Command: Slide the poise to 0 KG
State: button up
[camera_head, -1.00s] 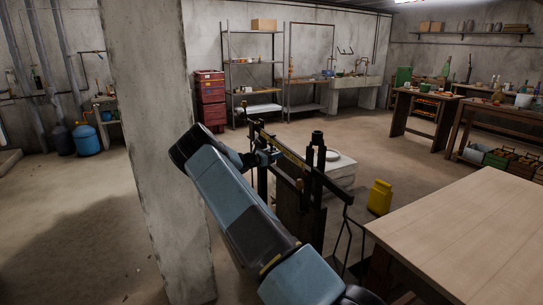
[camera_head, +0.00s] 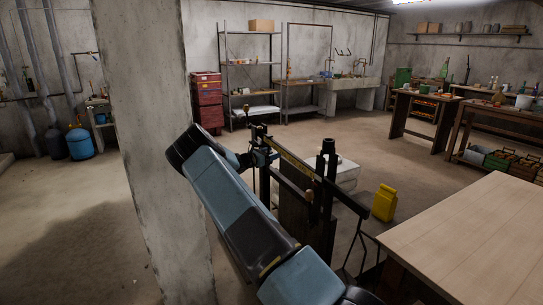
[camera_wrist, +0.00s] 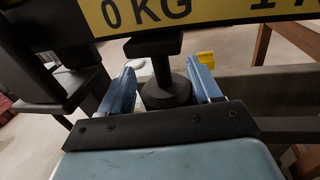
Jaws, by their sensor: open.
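The beam scale's yellow plate (camera_wrist: 200,12) runs across the top of the wrist view, with "0 KG" readable and part of a "1" mark at right. The poise (camera_wrist: 166,92), a dark flared knob on a stem, hangs below the plate beneath the "KG" lettering. My gripper (camera_wrist: 162,70) is open, with one blue finger on each side of the knob and gaps between. In the head view my gripper (camera_head: 262,157) is at the left end of the beam (camera_head: 298,163); the poise cannot be made out clearly there.
A dark upright frame part (camera_wrist: 50,85) stands close to the left of my gripper in the wrist view. A concrete pillar (camera_head: 155,150) is left of my arm. A wooden table (camera_head: 470,240) is at right, and a yellow container (camera_head: 384,203) stands on the floor beyond the scale.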

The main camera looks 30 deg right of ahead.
jog(key=shift+o, duration=0.5)
jog(key=shift+a, duration=0.1)
jog(key=shift+s+a, duration=0.1)
jog(key=shift+a, duration=0.15)
jog(key=v, duration=1.3)
jog(key=shift+a, duration=0.1)
jog(key=shift+s, duration=0.1)
